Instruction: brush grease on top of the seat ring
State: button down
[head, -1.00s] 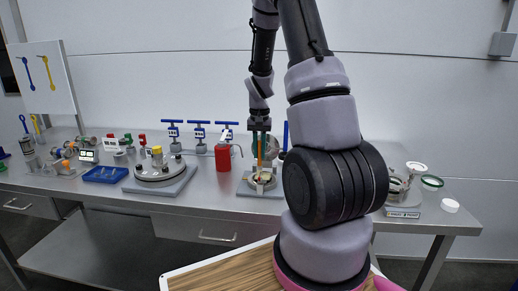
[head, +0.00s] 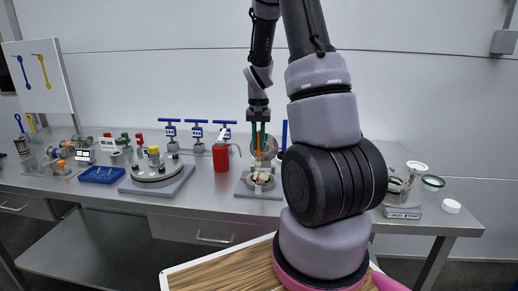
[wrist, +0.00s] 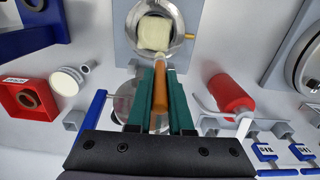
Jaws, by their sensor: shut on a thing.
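My gripper (head: 258,156) has green fingers and is shut on a brush with an orange-brown handle (wrist: 160,97). The brush points down over a round metal fitting on a grey plate (head: 245,191), in the middle of the bench. In the wrist view, a pale cream block (wrist: 155,33), apparently the brush head, lies in line with the handle. It covers the middle of the round metal seat ring (wrist: 180,47). I cannot tell whether it touches the ring. In the head view, the cream shape (head: 262,171) shows just above the fitting.
A round metal lid (head: 266,147) stands upright behind the fitting. A red can (head: 221,157) is close by on the left. Blue-handled clamps (head: 197,136), a round flange (head: 155,172) and a blue tray (head: 103,175) are further left. Dishes (head: 432,183) stand at right.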

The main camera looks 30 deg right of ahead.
jog(key=shift+w+d+r, duration=0.1)
jog(key=shift+r, duration=2.65)
